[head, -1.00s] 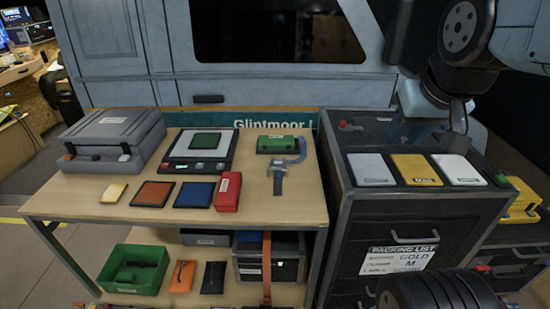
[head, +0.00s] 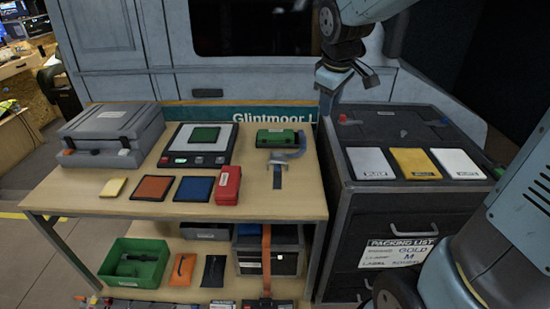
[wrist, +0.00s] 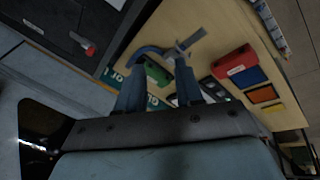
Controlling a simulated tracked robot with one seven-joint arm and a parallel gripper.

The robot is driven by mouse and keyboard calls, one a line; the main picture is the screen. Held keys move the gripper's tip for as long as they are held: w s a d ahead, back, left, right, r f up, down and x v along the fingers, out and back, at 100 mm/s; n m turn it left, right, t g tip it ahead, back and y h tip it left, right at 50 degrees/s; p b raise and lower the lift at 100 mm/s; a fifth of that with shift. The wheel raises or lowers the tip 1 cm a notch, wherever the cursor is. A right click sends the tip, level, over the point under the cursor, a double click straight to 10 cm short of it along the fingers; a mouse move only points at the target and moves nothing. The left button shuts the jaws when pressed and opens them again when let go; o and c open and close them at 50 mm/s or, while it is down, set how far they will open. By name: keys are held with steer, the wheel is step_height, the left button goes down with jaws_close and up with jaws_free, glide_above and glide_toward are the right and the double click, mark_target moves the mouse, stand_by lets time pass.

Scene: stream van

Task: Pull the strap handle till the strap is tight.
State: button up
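An orange strap (head: 266,252) runs down the front of a dark case (head: 287,266) on the bench's lower shelf. A dark piece (head: 265,303) sits at the strap's lower end, cut by the picture's edge; I cannot tell whether it is the handle. My gripper (head: 349,88) is raised near the back left corner of the dark cabinet, above and well apart from the strap. In the wrist view my gripper (wrist: 160,82) has its two fingers apart and nothing between them. The strap does not show in the wrist view. I cannot tell how tight it is.
The bench top (head: 100,207) holds a grey case (head: 112,125), a scale (head: 195,145), a red box (head: 228,185), a green device (head: 276,138) and a grey caliper-like tool (head: 277,172). The drawer cabinet (head: 400,208) stands close right. A green bin (head: 135,263) is on the lower shelf.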

steer(key=w+a+f+n, duration=0.3)
steer(key=w+a+f, duration=0.3)
steer(key=n+g, duration=0.2)
steer(key=n, duration=0.3)
glide_toward(276, 163)
steer(key=f, duration=0.3)
steer(key=w+f, duration=0.1)
steer(key=f, duration=0.3)
steer(key=shift+w+d+f, duration=0.1)
steer(key=shift+w+f, duration=0.15)
jaws_close()
stand_by(0.6)
